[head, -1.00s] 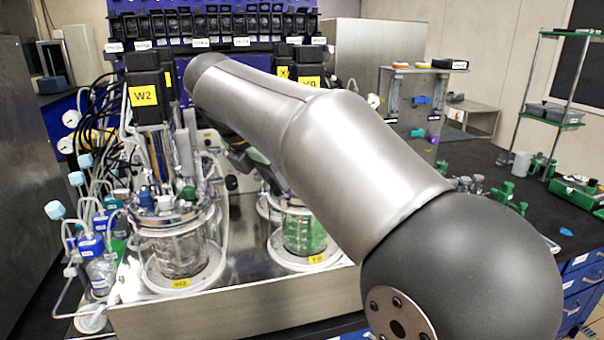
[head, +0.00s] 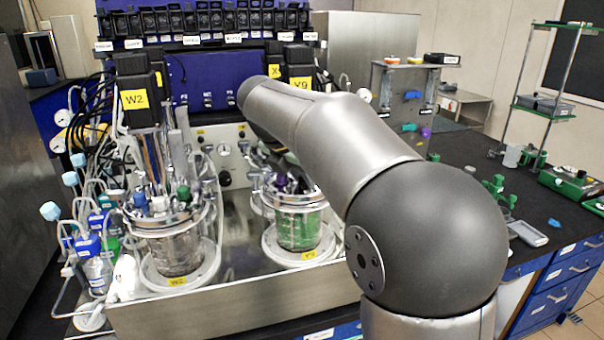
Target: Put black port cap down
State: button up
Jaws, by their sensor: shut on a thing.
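My arm fills the right middle of the head view and reaches back toward the twin bioreactors. My gripper is hidden behind my own arm, so its jaws and anything in them do not show. I cannot make out the black port cap. The right glass vessel (head: 299,228), labelled Y9, holds green contents, and my forearm passes just above and beside its lid. The left glass vessel (head: 172,252), labelled W2, stands apart from my arm, with blue, white and green caps on its lid.
Both vessels stand on a steel base (head: 230,305). Tubes and blue-capped bottles (head: 97,265) crowd its left side. The black bench (head: 470,215) at right holds green fittings (head: 495,185) and a grey flat device (head: 528,233).

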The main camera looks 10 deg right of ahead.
jog(key=shift+f, duration=0.15)
jog(key=shift+s+f, duration=0.15)
jog(key=shift+f, duration=0.45)
jog(key=o, duration=0.7)
jog(key=shift+f, duration=0.2)
jog(key=shift+r, duration=0.3)
jog(key=w+v, duration=0.1)
jog(key=v, duration=1.2)
jog(key=s+d+f+m+g+y, duration=0.1)
jog(key=s+f+m, duration=0.7)
jog(key=s+f, duration=0.1)
jog(key=s+d+f+m+y, duration=0.2)
jog(key=s+f+m, duration=0.7)
jog(key=f, duration=0.1)
jog(key=s+d+f+m+g+y, duration=0.1)
jog(key=s+d+f+m, duration=0.1)
jog(key=s+f+m, duration=0.6)
jog(key=shift+s+f+g+y, duration=0.2)
jog(key=shift+s+f, duration=0.15)
jog(key=shift+f, duration=0.35)
jog(key=shift+s+f+g+y, duration=0.1)
jog(key=shift+s+f+y, duration=0.15)
jog(key=shift+f, duration=0.45)
